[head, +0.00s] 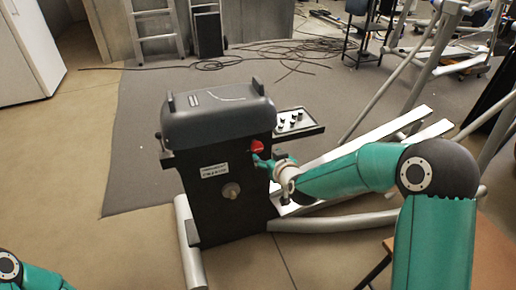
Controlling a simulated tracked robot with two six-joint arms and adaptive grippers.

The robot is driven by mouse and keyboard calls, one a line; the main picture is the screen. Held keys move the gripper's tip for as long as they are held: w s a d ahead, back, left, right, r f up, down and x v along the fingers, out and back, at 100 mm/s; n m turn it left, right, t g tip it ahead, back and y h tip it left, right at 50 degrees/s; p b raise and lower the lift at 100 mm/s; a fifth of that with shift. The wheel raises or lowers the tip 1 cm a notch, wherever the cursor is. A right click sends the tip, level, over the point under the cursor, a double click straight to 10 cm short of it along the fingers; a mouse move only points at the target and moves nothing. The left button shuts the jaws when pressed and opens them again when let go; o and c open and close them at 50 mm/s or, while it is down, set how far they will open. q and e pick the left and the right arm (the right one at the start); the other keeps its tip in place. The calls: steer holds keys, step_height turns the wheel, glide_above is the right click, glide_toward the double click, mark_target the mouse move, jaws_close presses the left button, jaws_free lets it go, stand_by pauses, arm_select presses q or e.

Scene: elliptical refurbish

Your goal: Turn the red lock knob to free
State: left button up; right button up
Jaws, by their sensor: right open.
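The red lock knob (257,146) is small and sits on the upper right of the front face of the black elliptical housing (205,175). My right gripper (259,160) is just below the knob, at the end of the teal arm coming in from the right. It is open. It is small in the picture, and I cannot tell whether a finger touches the knob. My left gripper is out of view; only a bit of my left arm shows at the bottom left corner.
A side tray (315,130) with several small dark parts sticks out right of the housing. A grey round knob (231,190) sits lower on its front. Pale rails and tubes run to the right. Cables (260,55) lie on the floor behind. Floor at left is clear.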

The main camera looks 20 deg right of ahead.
mark_target(258, 147)
steer(key=x, duration=1.1)
steer(key=shift+w+f+b, duration=0.15)
steer(key=shift+f+b, duration=0.05)
steer(key=shift+b, duration=0.15)
